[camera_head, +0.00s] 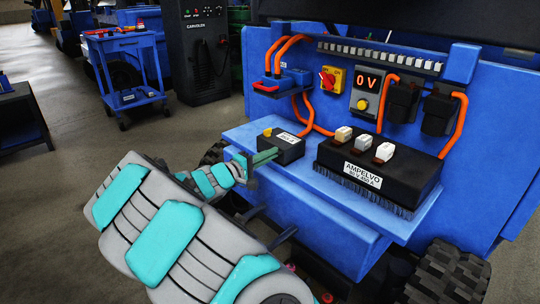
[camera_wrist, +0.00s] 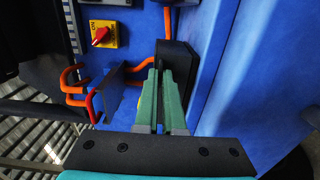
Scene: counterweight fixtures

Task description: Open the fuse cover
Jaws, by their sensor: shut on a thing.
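A small black box with a pale label and a yellow knob, which looks like the fuse cover (camera_head: 290,152), sits on the blue shelf left of the large black AMPELVO block. It appears closed. My gripper (camera_head: 265,157) reaches it from the left in the head view, its green fingers at the box's near left side. In the wrist view my gripper's (camera_wrist: 160,88) green fingers are close together at the dark box (camera_wrist: 180,60), shut on part of it. The exact part gripped is hidden between the fingers.
Orange cables (camera_head: 306,108) run above the box. A yellow-and-red switch (camera_head: 330,80) and a "0 V" display (camera_head: 368,82) are on the panel behind.

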